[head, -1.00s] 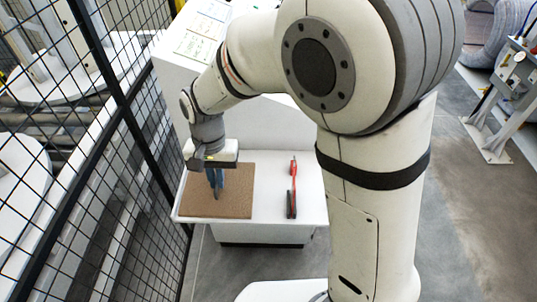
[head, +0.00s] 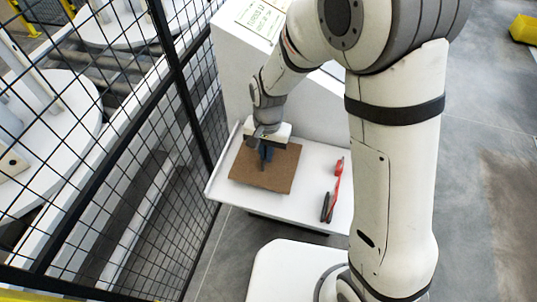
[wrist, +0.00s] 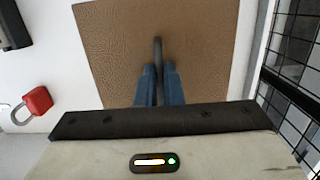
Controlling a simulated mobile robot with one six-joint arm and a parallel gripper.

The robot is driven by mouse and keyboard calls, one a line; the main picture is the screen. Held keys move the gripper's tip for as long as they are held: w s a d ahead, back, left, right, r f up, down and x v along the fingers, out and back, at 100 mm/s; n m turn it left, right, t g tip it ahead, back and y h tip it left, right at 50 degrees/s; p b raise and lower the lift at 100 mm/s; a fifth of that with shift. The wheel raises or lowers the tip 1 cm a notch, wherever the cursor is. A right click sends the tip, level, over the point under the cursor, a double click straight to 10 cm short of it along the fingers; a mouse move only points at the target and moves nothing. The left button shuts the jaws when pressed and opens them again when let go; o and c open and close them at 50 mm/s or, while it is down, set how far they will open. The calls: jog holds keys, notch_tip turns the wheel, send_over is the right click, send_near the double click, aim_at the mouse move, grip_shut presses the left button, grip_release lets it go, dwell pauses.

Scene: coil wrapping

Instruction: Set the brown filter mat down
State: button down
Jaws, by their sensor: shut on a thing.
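The brown filter mat (head: 283,178) is a flat, square, textured sheet over the left part of the white table (head: 312,165). It fills the upper middle of the wrist view (wrist: 205,45). My gripper (head: 265,160) points down at the middle of the mat. Its blue fingers (wrist: 158,75) are shut on a dark upright grip or bar at the mat's middle, so it has hold of the mat. The mat looks level and at or close to the tabletop; I cannot tell whether it touches. The gripper body hides the mat's near part in the wrist view.
A red item (head: 338,172), padlock-like in the wrist view (wrist: 38,100), and a black item (head: 325,207) lie on the table right of the mat. A black mesh fence (head: 185,90) stands close on the left. A white sloped panel (head: 235,75) rises behind the table.

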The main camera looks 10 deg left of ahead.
jog(key=shift+f, duration=0.95)
jog(key=shift+f, duration=0.15)
jog(key=c, duration=1.6)
grip_release()
jog(key=shift+o, duration=0.2)
